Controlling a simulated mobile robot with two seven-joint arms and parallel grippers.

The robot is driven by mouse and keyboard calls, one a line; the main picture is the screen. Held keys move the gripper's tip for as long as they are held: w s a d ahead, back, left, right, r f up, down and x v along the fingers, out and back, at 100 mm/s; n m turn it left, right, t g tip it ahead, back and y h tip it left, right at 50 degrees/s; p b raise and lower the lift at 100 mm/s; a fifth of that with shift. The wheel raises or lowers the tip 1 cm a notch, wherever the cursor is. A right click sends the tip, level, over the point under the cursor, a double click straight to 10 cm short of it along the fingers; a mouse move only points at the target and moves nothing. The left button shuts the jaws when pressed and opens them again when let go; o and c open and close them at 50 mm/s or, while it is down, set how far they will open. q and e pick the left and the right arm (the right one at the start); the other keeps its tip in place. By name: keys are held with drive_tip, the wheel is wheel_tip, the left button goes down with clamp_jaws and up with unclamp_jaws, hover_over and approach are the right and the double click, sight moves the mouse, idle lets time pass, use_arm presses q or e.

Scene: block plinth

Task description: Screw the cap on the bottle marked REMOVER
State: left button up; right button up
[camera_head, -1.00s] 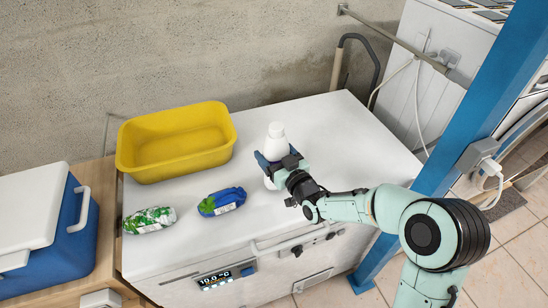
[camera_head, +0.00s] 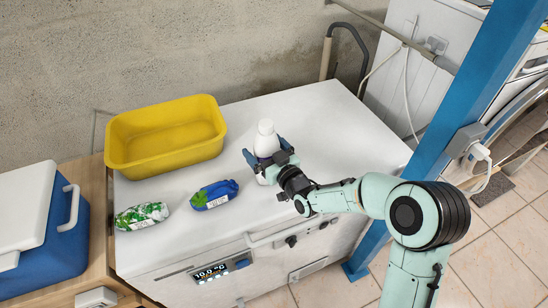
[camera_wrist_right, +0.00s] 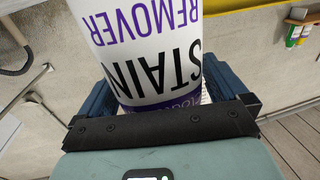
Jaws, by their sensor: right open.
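A white bottle (camera_head: 266,143) stands upright on the white chest top near its front right. In the right wrist view the bottle (camera_wrist_right: 150,50) shows a label reading STAIN REMOVER, upside down in that view. Its narrow white top shows in the head view, but I cannot tell a separate cap from the neck. My right gripper (camera_head: 266,157) is open, with its blue fingers on either side of the bottle's body. In the wrist view the right gripper (camera_wrist_right: 157,78) has a finger on each side of the bottle. My left gripper is out of view.
A yellow tub (camera_head: 165,155) stands at the back left of the chest top (camera_head: 310,125). A blue pack (camera_head: 214,195) and a green-and-white pack (camera_head: 142,216) lie in front. A blue cooler (camera_head: 40,215) is at far left. A blue post (camera_head: 455,130) rises at right.

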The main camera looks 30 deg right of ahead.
drive_tip(key=s+d+b, duration=0.1)
drive_tip(key=s, duration=1.1)
drive_tip(key=shift+d+b, duration=0.25)
drive_tip(key=shift+b, duration=0.1)
